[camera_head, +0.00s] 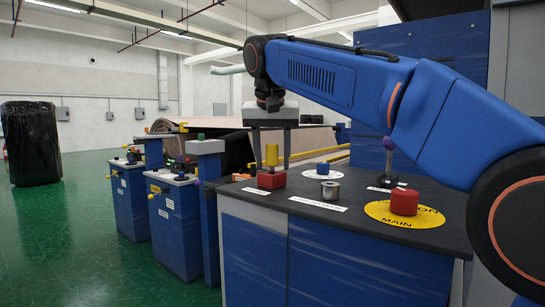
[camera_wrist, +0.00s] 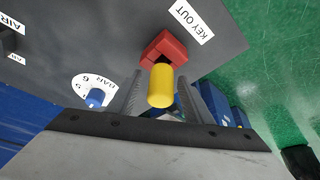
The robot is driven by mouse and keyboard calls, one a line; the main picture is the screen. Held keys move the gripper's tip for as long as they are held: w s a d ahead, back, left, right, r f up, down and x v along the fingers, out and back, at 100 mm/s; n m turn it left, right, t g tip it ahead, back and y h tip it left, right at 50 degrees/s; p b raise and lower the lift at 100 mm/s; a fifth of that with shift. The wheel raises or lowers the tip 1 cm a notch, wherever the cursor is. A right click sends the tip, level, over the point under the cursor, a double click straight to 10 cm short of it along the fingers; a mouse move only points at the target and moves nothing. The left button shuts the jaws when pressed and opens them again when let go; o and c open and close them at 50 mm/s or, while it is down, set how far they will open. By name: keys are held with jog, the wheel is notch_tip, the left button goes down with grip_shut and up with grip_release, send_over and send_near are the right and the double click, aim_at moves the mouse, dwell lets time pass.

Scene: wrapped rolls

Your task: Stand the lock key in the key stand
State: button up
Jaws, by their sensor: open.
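The lock key, which I take to be the yellow cylinder (camera_head: 272,154), stands upright at the red block (camera_head: 271,180), which looks like the key stand. In the wrist view the yellow key (camera_wrist: 161,87) is seen from above, overlapping the red block (camera_wrist: 163,47) beside the "KEY OUT" label. My gripper (camera_head: 271,163) points down over the block, with one finger on each side of the key. It is open; in the wrist view the fingers (camera_wrist: 160,98) flank the key with gaps. How deep the key sits in the block is hidden.
Blue cabinets (camera_head: 178,225) stand left, with open green floor beyond.

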jog(key=v, duration=1.2)
